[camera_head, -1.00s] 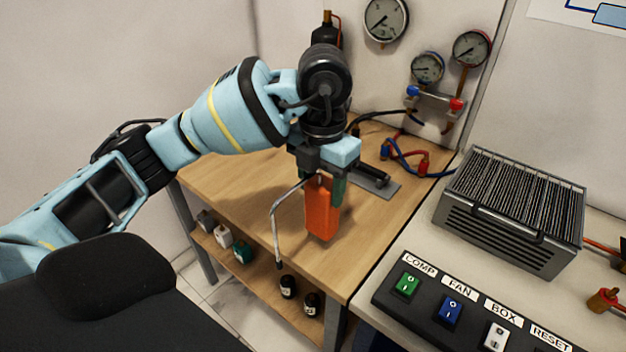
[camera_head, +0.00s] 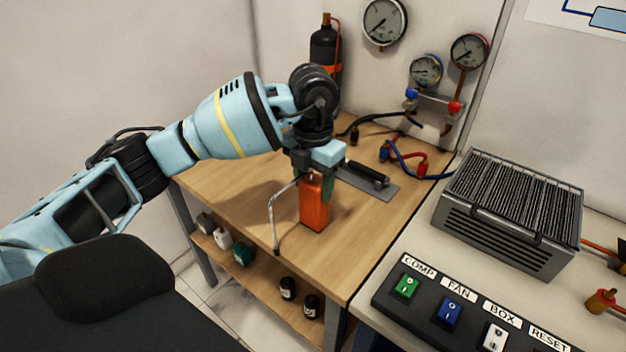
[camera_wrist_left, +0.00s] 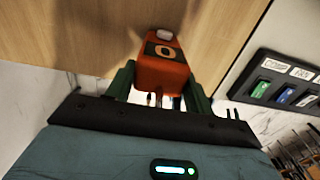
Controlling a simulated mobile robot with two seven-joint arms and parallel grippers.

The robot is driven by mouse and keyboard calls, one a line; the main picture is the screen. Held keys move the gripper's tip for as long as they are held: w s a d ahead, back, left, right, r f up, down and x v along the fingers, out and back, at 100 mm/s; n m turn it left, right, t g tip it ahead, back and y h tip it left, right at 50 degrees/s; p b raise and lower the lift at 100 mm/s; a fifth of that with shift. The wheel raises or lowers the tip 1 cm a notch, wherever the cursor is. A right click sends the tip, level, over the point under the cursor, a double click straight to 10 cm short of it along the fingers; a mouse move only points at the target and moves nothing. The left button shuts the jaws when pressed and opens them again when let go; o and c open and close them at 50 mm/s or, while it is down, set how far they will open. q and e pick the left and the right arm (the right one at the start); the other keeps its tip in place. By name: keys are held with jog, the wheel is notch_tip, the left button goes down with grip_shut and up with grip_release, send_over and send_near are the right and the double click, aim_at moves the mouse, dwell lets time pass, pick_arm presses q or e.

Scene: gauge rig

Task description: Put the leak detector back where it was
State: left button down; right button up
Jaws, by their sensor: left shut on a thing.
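The leak detector (camera_head: 315,208) is an orange box with a thin bent metal probe hanging from its left side. My left gripper (camera_head: 318,178) is shut on its upper part from above. The detector is upright over the wooden bench (camera_head: 245,190), near its front edge; I cannot tell whether its bottom touches the top. In the left wrist view the detector (camera_wrist_left: 163,68) sits between the two green fingers of the left gripper (camera_wrist_left: 158,85), with a dark label on its face. My right gripper is not in view.
A grey plate (camera_head: 368,183) with a black-handled tool lies behind the gripper. Red and blue hoses (camera_head: 400,158) lie at the back right. A finned unit (camera_head: 510,210) and a switch panel (camera_head: 450,310) stand on the right. Small bottles (camera_head: 288,287) stand on the lower shelf.

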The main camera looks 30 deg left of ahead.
pick_arm(q)
jog(key=shift+f, duration=0.15)
jog(key=c, duration=0.6)
grip_release()
notch_tip(320, 180, up, 12)
jog(key=shift+r+p, duration=0.15)
jog(key=shift+p, duration=0.5)
